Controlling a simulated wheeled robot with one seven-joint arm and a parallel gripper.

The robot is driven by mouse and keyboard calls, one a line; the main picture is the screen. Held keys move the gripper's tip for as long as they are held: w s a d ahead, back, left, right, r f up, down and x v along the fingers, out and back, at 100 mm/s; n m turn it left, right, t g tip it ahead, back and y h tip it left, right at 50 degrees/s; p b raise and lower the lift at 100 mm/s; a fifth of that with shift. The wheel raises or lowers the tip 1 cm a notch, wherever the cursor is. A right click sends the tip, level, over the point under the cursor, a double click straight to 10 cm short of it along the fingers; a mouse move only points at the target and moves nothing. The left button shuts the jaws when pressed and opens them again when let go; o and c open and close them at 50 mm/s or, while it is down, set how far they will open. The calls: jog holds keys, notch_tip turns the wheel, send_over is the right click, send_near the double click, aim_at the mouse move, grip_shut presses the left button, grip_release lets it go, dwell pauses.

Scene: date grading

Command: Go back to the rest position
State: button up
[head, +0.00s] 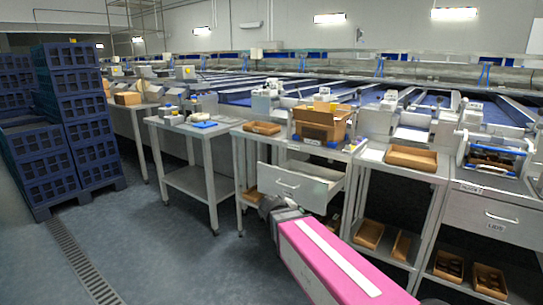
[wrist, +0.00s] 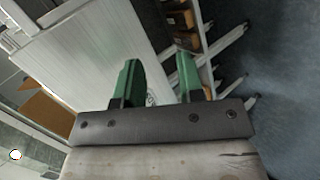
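My gripper (wrist: 158,62) shows in the wrist view with its two green fingers apart and nothing between them. A pale drawer front (wrist: 95,55) lies beyond the fingers; I cannot tell how near it is. In the head view my pink arm reaches forward from the lower right. Its grey end is low in front of the pulled-out drawer (head: 288,187) of the middle workbench. The fingers cannot be made out in the head view.
A cardboard box (head: 322,124) and a brown tray (head: 262,128) stand on the bench. A steel table (head: 186,127) is to the left. Stacked blue crates (head: 75,110) stand at far left. Another drawer bench (head: 494,213) is at right. The floor (head: 165,255) at front left is clear.

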jog(key=s+d+f+m+g+y, duration=0.7)
jog(key=s+d+f+y, duration=0.1)
jog(key=s+f, duration=0.4)
jog(key=shift+s+d+f, duration=0.15)
jog(key=shift+d+f, duration=0.2)
jog(key=shift+d, duration=0.1)
